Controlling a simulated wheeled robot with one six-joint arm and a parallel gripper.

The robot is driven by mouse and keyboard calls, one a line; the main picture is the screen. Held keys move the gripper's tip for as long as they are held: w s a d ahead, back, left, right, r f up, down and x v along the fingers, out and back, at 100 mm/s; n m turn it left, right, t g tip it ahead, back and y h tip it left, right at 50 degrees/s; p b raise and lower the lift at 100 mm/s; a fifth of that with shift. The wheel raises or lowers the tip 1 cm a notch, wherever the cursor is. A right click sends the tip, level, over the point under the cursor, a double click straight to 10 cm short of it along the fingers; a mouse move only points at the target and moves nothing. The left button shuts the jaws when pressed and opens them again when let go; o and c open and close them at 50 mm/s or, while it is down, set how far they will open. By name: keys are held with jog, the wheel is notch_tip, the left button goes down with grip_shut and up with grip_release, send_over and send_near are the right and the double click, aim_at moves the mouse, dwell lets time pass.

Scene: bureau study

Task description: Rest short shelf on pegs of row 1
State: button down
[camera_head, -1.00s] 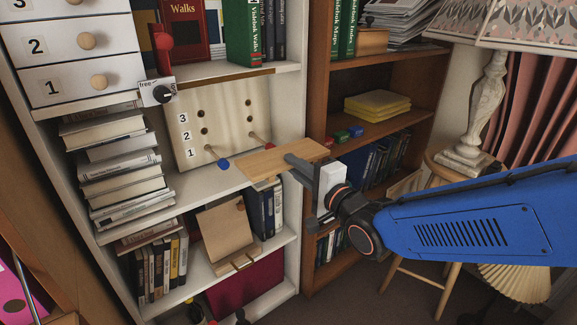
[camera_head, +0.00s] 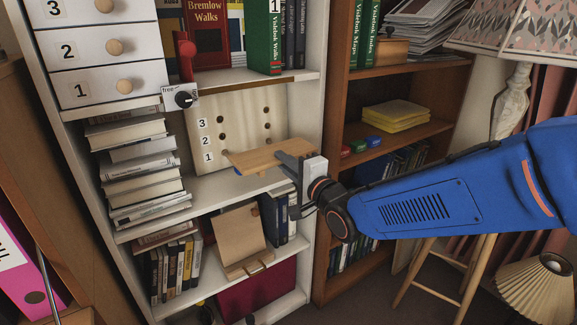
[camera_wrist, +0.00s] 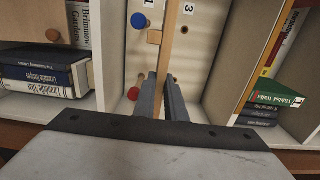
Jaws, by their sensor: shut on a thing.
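The short shelf (camera_head: 258,158) is a light wooden board. My gripper (camera_head: 285,160) is shut on it and holds it roughly level in front of the lower part of the pale peg panel (camera_head: 234,108). In the wrist view the shelf (camera_wrist: 172,35) shows edge-on between my fingers (camera_wrist: 162,80). The blue-ended peg (camera_wrist: 138,20) and red-ended peg (camera_wrist: 133,93) of row 1 lie just to its left there, on its underside. The head view hides most of row 1 behind the shelf. Whether the shelf touches the pegs I cannot tell.
The panel stands in a white bookcase bay, with stacked books (camera_head: 140,170) to its left. A dial (camera_head: 183,98) is at its upper left. A board (camera_head: 237,238) leans on the bay below. A brown bookcase (camera_head: 395,133) stands to the right.

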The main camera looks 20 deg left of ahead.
aim_at(266, 147)
jog(key=shift+x, duration=6.25)
jog(key=shift+w+f, duration=0.1)
jog(key=shift+f, duration=0.05)
jog(key=shift+f, duration=0.3)
jog(key=shift+f, duration=1.55)
jog(key=c, duration=2)
grip_release()
jog(key=shift+d, duration=0.15)
jog(key=shift+v, duration=2.8)
jog(key=shift+s, duration=0.25)
